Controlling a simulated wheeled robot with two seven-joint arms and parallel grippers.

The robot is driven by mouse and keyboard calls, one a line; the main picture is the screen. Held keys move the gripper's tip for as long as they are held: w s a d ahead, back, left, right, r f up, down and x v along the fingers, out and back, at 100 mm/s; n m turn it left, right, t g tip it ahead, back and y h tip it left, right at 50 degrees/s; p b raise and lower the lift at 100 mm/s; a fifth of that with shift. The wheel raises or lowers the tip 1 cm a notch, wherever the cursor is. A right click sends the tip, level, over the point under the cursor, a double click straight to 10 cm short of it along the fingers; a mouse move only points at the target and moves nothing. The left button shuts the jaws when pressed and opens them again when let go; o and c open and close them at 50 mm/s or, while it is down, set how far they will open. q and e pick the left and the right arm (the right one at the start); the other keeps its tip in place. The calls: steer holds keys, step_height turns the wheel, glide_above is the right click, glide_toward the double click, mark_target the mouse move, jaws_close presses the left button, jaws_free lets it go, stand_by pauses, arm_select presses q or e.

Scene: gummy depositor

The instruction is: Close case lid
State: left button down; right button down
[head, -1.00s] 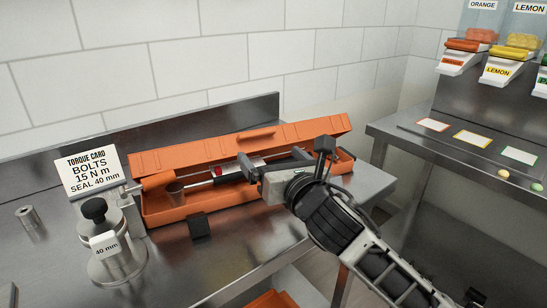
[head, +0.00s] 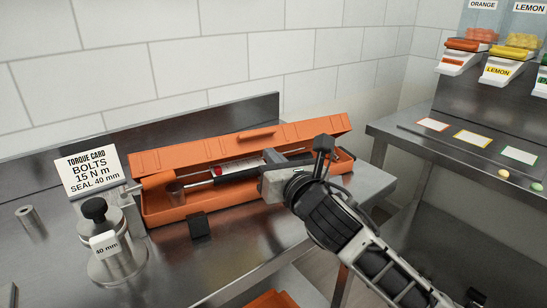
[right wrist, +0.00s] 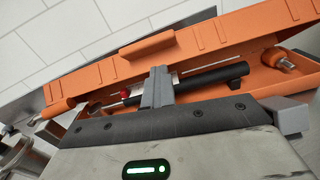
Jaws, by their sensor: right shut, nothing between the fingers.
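The orange case stands on the steel bench with its lid (head: 200,152) raised at the back and its tray (head: 165,213) exposed. The lid and its handle (right wrist: 147,47) also show in the right wrist view. A torque wrench with a dark grip (head: 240,173) and an orange end lies in the tray. My right gripper (head: 270,156) is over the right half of the tray, in front of the lid. Its fingers (right wrist: 158,75) are shut together and empty, with the lid just beyond them; contact cannot be told. My gripper hides part of the tray. My left gripper is out of view.
A torque card (head: 88,172) and a steel weight with a black knob (head: 112,250) stand left of the case. A small black block (head: 199,225) is at the case's front. A second bench (head: 450,150) with candy bins is at the right, across a gap.

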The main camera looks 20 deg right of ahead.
stand_by(0.9)
steer(key=shift+c, duration=0.6)
jaws_free()
arm_select(q)
steer(key=p, duration=0.2)
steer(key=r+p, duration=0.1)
steer(key=p, duration=0.2)
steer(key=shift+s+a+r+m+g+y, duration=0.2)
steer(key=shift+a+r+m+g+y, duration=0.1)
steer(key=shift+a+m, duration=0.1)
arm_select(e)
steer(key=s+d, duration=0.2)
steer(key=s, duration=1.3)
steer(key=shift+s, duration=0.4)
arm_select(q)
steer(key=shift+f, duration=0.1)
arm_select(e)
steer(key=shift+d, duration=0.1)
steer(key=shift+c, duration=0.3)
